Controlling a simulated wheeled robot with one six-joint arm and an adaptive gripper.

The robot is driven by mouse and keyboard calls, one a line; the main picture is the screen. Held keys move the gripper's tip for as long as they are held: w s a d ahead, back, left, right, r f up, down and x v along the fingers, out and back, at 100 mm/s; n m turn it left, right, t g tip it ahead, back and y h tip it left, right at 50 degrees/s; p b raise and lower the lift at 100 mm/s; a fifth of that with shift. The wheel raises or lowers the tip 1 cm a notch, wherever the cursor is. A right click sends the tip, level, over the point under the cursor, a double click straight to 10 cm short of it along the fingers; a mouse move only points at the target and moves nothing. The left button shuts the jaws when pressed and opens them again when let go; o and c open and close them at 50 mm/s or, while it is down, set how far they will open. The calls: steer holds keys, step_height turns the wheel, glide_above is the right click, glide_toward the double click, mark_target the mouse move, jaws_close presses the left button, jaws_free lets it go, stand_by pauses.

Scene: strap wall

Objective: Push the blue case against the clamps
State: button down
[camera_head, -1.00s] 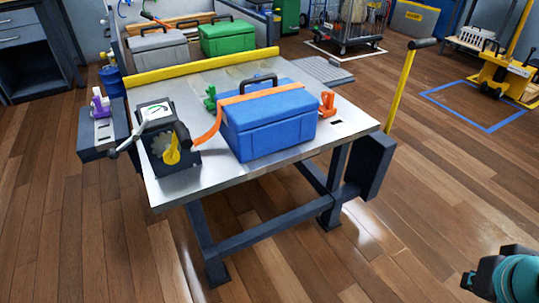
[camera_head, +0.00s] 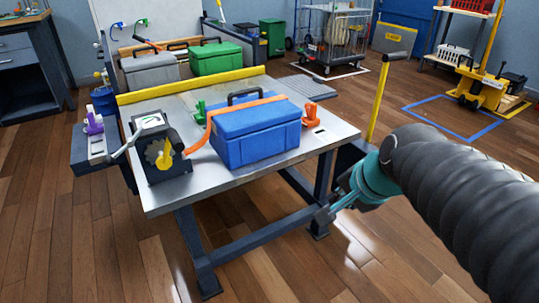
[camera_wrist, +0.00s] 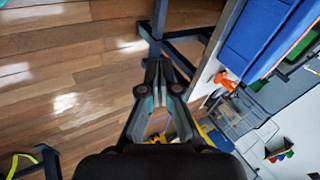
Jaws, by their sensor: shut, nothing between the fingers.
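The blue case (camera_head: 255,135) stands upright on the metal-topped table (camera_head: 190,193), with an orange strap (camera_head: 247,104) over its lid. The strap runs down its left side to a ratchet winder (camera_head: 160,150). A green clamp (camera_head: 200,112) is at its back left and an orange clamp (camera_head: 313,116) at its right. Whether the case touches them I cannot tell. My gripper (camera_head: 325,214) is in front of the table's right side, below the top and apart from the case. It is shut and empty. In the wrist view my gripper (camera_wrist: 160,68) points towards the table legs; the case (camera_wrist: 258,38) shows at upper right.
A yellow rail (camera_head: 190,84) runs along the table's back edge. A grey case (camera_head: 150,70) and a green case (camera_head: 215,58) stand behind it. A yellow lever (camera_head: 381,95) rises at the table's right. The wooden floor in front is clear.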

steer(key=w+a+m+y+b, duration=0.15)
steer(key=w+a+m, duration=0.25)
steer(key=w+m, duration=0.45)
steer(key=m+t+y+b, duration=0.1)
steer(key=m+b, duration=0.3)
steer(key=m, duration=0.7)
glide_toward(269, 154)
step_height(269, 154, down, 5)
steer(key=shift+d+r, duration=0.1)
steer(key=shift+w+a+r+p, duration=0.15)
steer(key=shift+w+a, duration=0.25)
steer(key=shift+w, duration=0.2)
steer(key=shift+w+a+f+p, duration=0.1)
steer(key=shift+w+a, duration=0.3)
steer(key=shift+w, duration=0.15)
steer(key=shift+w+a+r+p, duration=0.15)
steer(key=shift+w+a, duration=0.2)
steer(key=shift+w, duration=0.25)
steer(key=shift+f, duration=0.1)
